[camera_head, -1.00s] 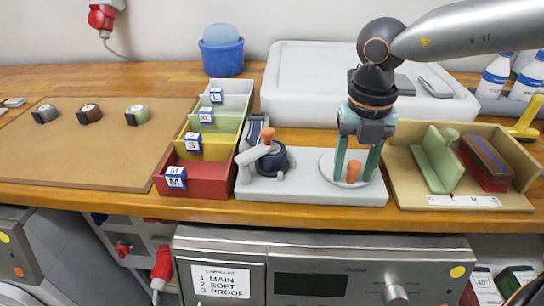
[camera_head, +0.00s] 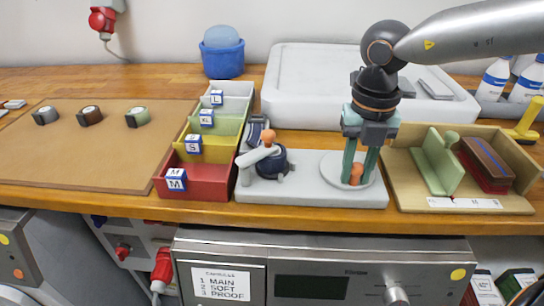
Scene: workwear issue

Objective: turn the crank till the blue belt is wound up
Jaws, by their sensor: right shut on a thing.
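The winder has a pale grey base (camera_head: 310,187) on the wooden counter. On its left, a dark blue roll (camera_head: 280,165), seemingly the belt, sits under a pale arm (camera_head: 255,156) with an orange knob. A dark blue-grey piece (camera_head: 256,128) is behind it; I cannot tell whether that is loose belt. On the right of the base is the round pale crank disc (camera_head: 331,164) with an orange handle (camera_head: 355,175). My right gripper (camera_head: 358,176) points down with its green fingers shut on that handle. My left gripper is not in view.
Red, yellow, green and white bins (camera_head: 216,187) stand close left of the winder. A wooden tray (camera_head: 409,186) with green and red blocks is close on the right. A large white case (camera_head: 310,75) is behind. A brown board (camera_head: 90,160) with several small rolls lies left.

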